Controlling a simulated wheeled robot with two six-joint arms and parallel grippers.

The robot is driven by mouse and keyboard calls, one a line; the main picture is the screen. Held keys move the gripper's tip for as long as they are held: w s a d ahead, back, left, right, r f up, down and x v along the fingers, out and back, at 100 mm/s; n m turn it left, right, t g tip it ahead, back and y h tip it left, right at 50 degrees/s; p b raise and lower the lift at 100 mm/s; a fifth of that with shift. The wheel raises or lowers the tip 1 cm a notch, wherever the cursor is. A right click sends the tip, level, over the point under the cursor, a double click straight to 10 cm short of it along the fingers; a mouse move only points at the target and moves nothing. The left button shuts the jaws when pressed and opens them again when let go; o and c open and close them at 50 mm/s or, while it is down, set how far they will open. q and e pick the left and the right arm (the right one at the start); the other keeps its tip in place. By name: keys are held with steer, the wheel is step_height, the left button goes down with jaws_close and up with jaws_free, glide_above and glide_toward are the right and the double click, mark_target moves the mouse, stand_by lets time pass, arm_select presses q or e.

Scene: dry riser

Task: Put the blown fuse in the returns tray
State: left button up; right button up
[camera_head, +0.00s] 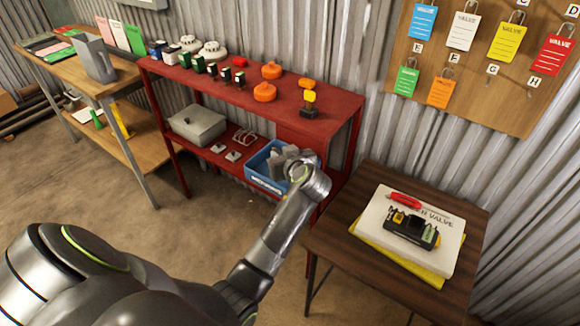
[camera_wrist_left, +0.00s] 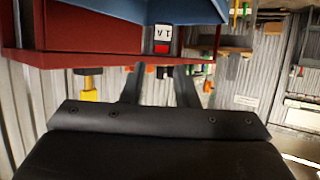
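A blue tray with a white label (camera_head: 262,183) stands on the lower shelf of the red bench in the head view. Its blue wall (camera_wrist_left: 185,12) fills the top of the left wrist view. My left gripper (camera_head: 284,158) is over the tray's right part and hides some of its inside. In the left wrist view its two fingers (camera_wrist_left: 158,88) stand apart with nothing seen between them. A small block with a white "1A" label and a red patch (camera_wrist_left: 162,40) shows beyond the fingers, by the blue wall. I cannot tell whether it lies in the tray. My right gripper is not in view.
A grey box (camera_head: 198,124) is left of the tray. The dark wood table (camera_head: 340,232) at right carries a white book (camera_head: 375,215) with a black fuse holder (camera_head: 411,229) and a red tool (camera_head: 404,200).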

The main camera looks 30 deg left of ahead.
arm_select(q)
steer(key=shift+o, duration=1.4)
step_height(320, 180, up, 10)
steer(key=shift+b, duration=0.45)
